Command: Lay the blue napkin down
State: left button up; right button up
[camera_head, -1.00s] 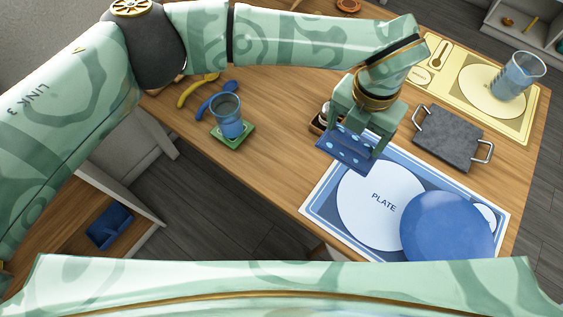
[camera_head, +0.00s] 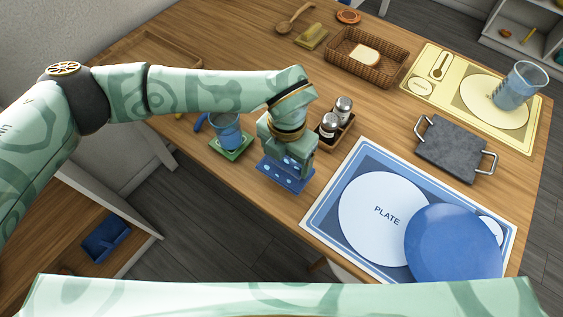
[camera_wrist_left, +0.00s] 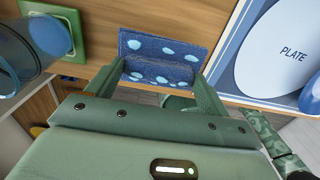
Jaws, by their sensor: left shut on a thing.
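My left gripper (camera_head: 286,163) is shut on the blue napkin (camera_head: 281,179), dark blue with pale spots. It holds the napkin near the table's front edge, between the green coaster and the blue placemat (camera_head: 335,210). In the left wrist view the folded napkin (camera_wrist_left: 160,47) shows between the two fingers; I cannot tell whether it touches the wood. The placemat has a printed white plate outline (camera_head: 380,225), and a blue plate (camera_head: 452,245) lies across its right part. My right gripper is not in view.
A blue cup (camera_head: 226,131) stands on the green coaster (camera_head: 232,153) left of my gripper. Salt and pepper shakers (camera_head: 329,125) stand in a holder just right of it. A grey slab with handles (camera_head: 449,150), a bread basket (camera_head: 345,62) and a yellow placemat (camera_head: 428,85) lie farther off.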

aim_at(282, 165)
pick_arm(q)
jog(key=shift+a+f, duration=0.25)
jog(key=f, duration=0.2)
jog(key=f+b, duration=0.1)
jog(key=shift+a+f, duration=0.15)
jog(key=shift+a, duration=0.15)
jog(key=shift+w, duration=0.15)
jog(key=shift+f, duration=0.1)
